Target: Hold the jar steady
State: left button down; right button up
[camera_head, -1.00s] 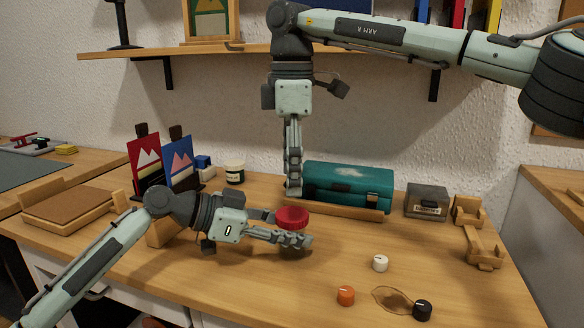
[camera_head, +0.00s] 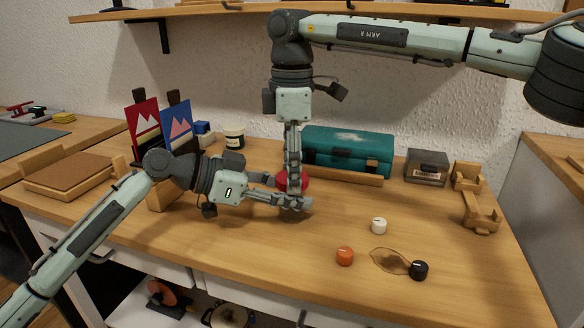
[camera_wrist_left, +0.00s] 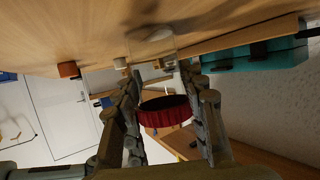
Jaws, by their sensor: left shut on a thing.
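The jar's red lid (camera_head: 304,184) shows in the head view at the middle of the table, partly covered by my right gripper's fingers. My left gripper (camera_head: 298,203) comes in from the left and is shut on the jar just below the lid. In the left wrist view the ribbed red lid (camera_wrist_left: 165,113) sits between the left fingers (camera_wrist_left: 165,95). The jar body is mostly hidden by the fingers. My right gripper (camera_head: 293,186) points straight down from above, its fingertips at the lid. Its fingers are seen edge-on, so their opening does not show.
A teal case (camera_head: 346,152) stands behind the grippers, with a wooden strip (camera_head: 345,174) before it. White (camera_head: 379,226), orange (camera_head: 345,256) and black (camera_head: 418,270) knobs lie front right. Small paintings (camera_head: 143,128) stand at back left. The front middle table is clear.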

jog(key=c, duration=0.6)
jog(key=n, duration=0.3)
jog(key=shift+n, duration=0.3)
jog(key=o, duration=1.3)
jog(key=shift+c, duration=0.2)
jog(key=shift+r, duration=0.1)
notch_tip(320, 180, up, 5)
jog(key=shift+f, duration=0.2)
jog(key=shift+c, duration=0.4)
notch_tip(320, 180, up, 3)
jog(key=shift+r+n, duration=0.1)
jog(key=shift+n, duration=0.4)
jog(key=shift+f, duration=4.05)
jog(key=shift+c, duration=0.3)
